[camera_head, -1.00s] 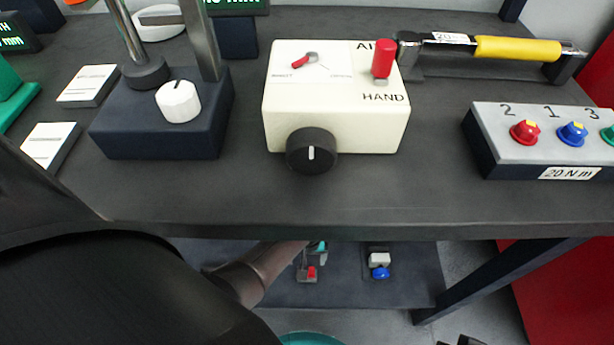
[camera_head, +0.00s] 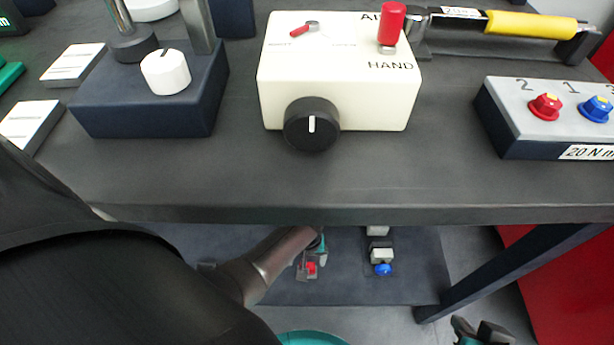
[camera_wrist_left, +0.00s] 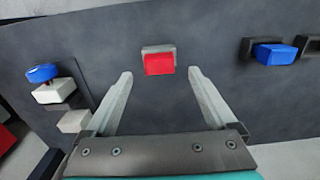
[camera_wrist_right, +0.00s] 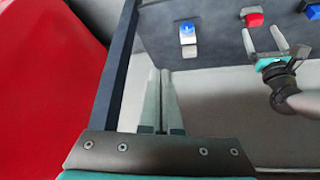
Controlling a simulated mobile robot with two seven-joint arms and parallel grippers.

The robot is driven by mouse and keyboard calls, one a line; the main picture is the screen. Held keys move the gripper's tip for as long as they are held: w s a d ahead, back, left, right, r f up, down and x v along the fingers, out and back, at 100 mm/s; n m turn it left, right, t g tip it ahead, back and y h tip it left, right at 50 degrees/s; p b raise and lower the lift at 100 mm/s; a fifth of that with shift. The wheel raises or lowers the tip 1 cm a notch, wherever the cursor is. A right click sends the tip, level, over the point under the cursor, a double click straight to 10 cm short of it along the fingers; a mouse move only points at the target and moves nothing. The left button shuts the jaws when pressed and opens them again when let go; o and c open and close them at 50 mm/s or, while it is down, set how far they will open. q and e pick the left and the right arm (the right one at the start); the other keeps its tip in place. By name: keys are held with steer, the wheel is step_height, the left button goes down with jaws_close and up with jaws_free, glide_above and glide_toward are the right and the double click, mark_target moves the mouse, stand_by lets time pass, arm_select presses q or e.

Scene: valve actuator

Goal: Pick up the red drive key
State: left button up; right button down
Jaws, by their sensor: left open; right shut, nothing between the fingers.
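The red drive key (camera_wrist_left: 159,65) sits on a small grey holder on the lower shelf, and it also shows in the head view (camera_head: 311,268) and the right wrist view (camera_wrist_right: 254,19). My left gripper (camera_wrist_left: 160,74) is open and empty, with its fingers on either side of and just short of the red key. It reaches below the table in the head view (camera_head: 312,262). My right gripper (camera_wrist_right: 158,72) is shut and empty, away from the key, at the lower right of the head view (camera_head: 482,328).
A blue piece (camera_wrist_left: 275,54) in a dark holder is right of the red key. A blue-topped white block (camera_wrist_left: 42,76) is on the left. The worktop edge (camera_head: 330,214) overhangs the shelf (camera_wrist_left: 215,90). A red cabinet (camera_wrist_right: 45,80) stands beside my right gripper.

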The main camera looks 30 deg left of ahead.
mark_target(307, 266)
arm_select(q)
steer(key=shift+f+b, duration=0.55)
steer(key=shift+f, duration=0.1)
steer(key=shift+f+b, duration=1.1)
steer(key=shift+f, duration=0.1)
steer(key=shift+f+b, duration=0.35)
steer(key=shift+f, duration=0.05)
arm_select(e)
steer(key=w+a+r+t+y, duration=0.1)
steer(key=w+a+t+y, duration=0.3)
steer(key=a+t, duration=0.3)
steer(key=shift+a+r, duration=0.2)
steer(key=shift+a, duration=0.3)
arm_select(q)
steer(key=shift+c, duration=0.2)
jaws_close()
